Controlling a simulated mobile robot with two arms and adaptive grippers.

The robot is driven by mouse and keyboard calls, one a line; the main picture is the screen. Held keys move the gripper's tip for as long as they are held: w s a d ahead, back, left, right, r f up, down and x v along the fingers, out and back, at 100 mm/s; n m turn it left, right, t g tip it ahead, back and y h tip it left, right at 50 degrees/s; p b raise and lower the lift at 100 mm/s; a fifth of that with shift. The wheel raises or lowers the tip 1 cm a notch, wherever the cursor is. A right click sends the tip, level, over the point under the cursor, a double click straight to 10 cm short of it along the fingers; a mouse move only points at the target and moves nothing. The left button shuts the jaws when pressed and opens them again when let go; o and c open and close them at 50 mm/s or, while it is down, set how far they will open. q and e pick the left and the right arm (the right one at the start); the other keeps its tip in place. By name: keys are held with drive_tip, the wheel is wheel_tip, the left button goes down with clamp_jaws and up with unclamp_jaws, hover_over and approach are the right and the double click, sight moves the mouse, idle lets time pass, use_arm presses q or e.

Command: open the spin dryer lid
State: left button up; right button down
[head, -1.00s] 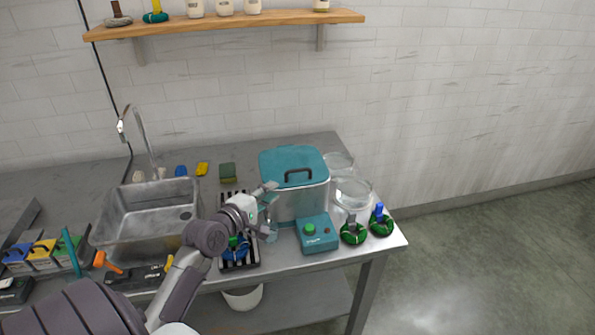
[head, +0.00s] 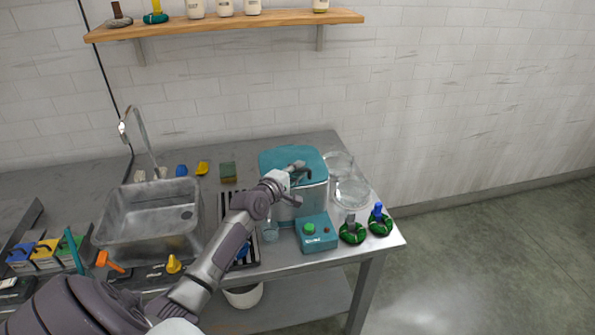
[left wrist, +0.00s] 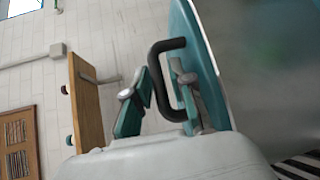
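The spin dryer (head: 312,203) is a silver tub with a teal lid (head: 276,160), which lies closed on top. The lid's edge also shows in the left wrist view (left wrist: 208,75). My left gripper (head: 300,174) is over the front of the lid, hiding most of the lid handle in the head view. In the left wrist view the black handle (left wrist: 156,75) stands between the two teal-padded fingers (left wrist: 160,100). The fingers are apart, one on each side of the handle's bar, with a gap visible. My right gripper is in neither view.
A teal control box (head: 317,235) with a green button sits before the dryer. Green skeins (head: 352,233) and clear glass bowls (head: 352,192) stand to its right. A metal sink (head: 150,235) is to the left. A wooden shelf (head: 230,22) hangs above.

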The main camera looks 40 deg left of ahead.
use_arm(q)
drive_tip(key=shift+c, duration=0.4)
clamp_jaws()
drive_tip(key=shift+a, duration=0.1)
